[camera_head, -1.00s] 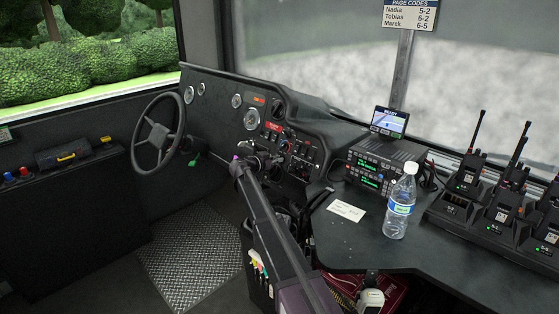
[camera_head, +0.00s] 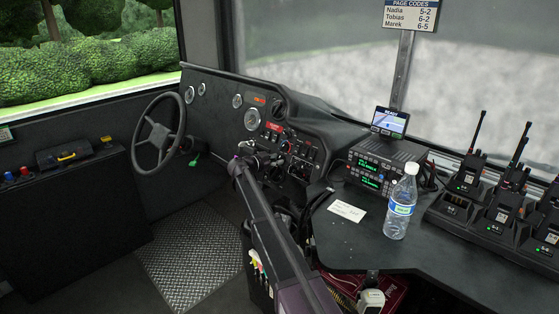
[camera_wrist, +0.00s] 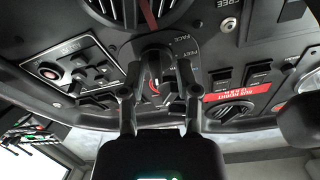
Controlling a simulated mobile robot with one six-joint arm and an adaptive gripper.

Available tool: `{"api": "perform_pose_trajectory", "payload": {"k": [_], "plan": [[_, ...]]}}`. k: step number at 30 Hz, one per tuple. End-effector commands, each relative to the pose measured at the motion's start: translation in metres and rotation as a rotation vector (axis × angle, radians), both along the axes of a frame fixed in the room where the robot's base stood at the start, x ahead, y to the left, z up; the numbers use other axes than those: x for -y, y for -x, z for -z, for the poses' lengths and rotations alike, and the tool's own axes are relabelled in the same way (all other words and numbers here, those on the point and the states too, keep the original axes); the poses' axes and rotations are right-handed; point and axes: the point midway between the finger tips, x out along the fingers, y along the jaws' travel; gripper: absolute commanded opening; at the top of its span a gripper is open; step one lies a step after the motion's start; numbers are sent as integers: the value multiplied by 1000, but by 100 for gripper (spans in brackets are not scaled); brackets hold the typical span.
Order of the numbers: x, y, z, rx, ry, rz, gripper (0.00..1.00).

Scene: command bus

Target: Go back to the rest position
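My gripper (camera_head: 266,158) is at the dashboard, at the end of my arm, in the head view. In the wrist view my gripper (camera_wrist: 158,78) has its two fingers spread apart. A dark rotary knob (camera_wrist: 155,62) with a small red mark shows between the fingers, by the FACE and FEET labels. The fingers stand to either side of it with a visible gap. I cannot tell whether a fingertip touches it. No loose object shows in the gripper.
Dashboard switches (camera_wrist: 75,75) and another knob (camera_wrist: 232,112) beside a red label are close around my gripper. A steering wheel (camera_head: 158,132) stands to the left. On the desk (camera_head: 340,240) are a bottle (camera_head: 402,205), a radio unit (camera_head: 375,170) and charging handsets (camera_head: 500,205).

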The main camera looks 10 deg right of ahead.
Motion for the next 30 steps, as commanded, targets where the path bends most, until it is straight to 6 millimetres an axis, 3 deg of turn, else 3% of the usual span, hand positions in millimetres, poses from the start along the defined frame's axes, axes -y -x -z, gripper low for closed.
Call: {"api": "perform_pose_trajectory", "payload": {"k": [11, 16, 22, 30], "plan": [[3, 2, 0, -4, 1, 5, 50], [-2, 17, 2, -36, -20, -1, 50], [-10, 67, 2, -177, -82, -22, 50], [9, 150, -7, -492, -176, -77, 50]]}}
